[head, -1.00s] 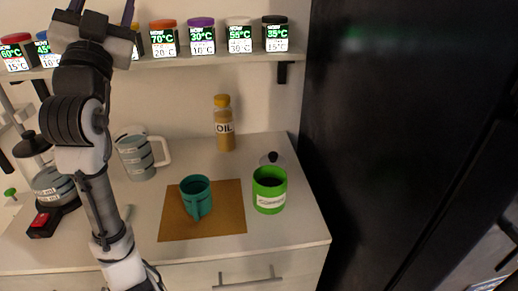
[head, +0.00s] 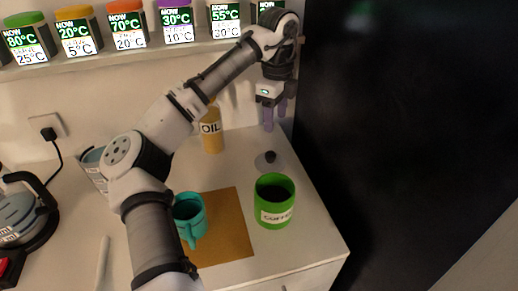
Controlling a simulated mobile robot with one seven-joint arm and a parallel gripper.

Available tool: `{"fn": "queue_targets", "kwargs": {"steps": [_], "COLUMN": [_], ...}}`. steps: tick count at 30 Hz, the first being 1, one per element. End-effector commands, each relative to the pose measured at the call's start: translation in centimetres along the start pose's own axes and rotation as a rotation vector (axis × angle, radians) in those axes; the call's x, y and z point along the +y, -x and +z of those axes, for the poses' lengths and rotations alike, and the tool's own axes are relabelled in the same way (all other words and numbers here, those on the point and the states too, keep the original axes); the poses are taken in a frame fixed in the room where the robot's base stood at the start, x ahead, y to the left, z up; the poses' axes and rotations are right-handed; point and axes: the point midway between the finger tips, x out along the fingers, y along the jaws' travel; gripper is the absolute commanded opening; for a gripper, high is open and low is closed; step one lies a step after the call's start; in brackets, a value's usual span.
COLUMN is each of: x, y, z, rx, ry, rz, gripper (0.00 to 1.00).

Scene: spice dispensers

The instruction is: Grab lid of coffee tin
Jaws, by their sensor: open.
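The green coffee tin (head: 274,203) stands open on the counter, its label partly readable. Its lid (head: 268,161), a light disc with a dark round knob, lies on the counter just behind the tin. My gripper (head: 275,116) hangs above and behind the lid with its purple fingers pointing down. The fingers are apart and nothing is between them. The gripper does not touch the lid.
A teal cup (head: 188,213) stands on a brown mat (head: 235,232) left of the tin. The oil bottle (head: 211,133) is left of my gripper. A shelf with several spice dispensers (head: 177,20) runs above. A tall black surface (head: 390,130) bounds the right.

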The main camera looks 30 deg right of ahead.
Motion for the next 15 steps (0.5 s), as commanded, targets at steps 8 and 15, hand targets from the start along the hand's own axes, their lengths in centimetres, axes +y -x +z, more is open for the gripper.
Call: {"fn": "queue_targets", "kwargs": {"steps": [8, 15], "x": [0.2, 0.3], "y": [-2.4, -6.0], "z": [0.0, 0.1], "rx": [0.000, -0.004], "ry": [-0.007, -0.003], "rz": [0.017, 0.015], "gripper": [0.54, 0.54]}}
